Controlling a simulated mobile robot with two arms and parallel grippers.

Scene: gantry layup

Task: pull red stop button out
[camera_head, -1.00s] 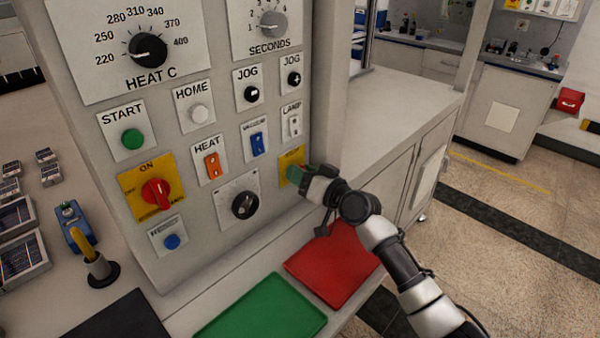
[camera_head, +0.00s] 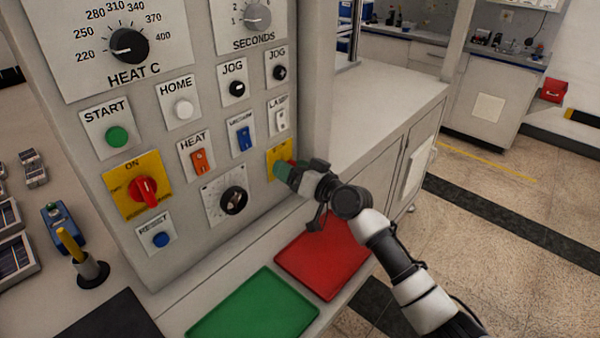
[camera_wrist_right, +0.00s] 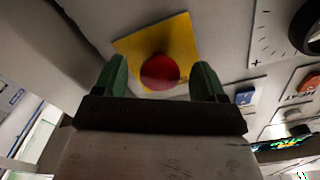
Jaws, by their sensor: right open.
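The red stop button (camera_wrist_right: 160,72) sits on a yellow plate (camera_wrist_right: 184,30) in the right wrist view. In the head view the yellow plate (camera_head: 277,158) shows at the lower right of the control panel, and the button is mostly hidden behind my gripper. My right gripper (camera_head: 284,170) is at the plate in the head view. In the wrist view my right gripper (camera_wrist_right: 160,82) is open, with one green fingertip on each side of the button and visible gaps to it. My left gripper is not in view.
A red rotary ON switch (camera_head: 145,191), a black dial (camera_head: 233,200) and a blue reset button (camera_head: 160,240) are on the same panel. A green tray (camera_head: 255,308) and a red tray (camera_head: 325,262) lie on the ledge below. A bench (camera_head: 385,100) stands to the right.

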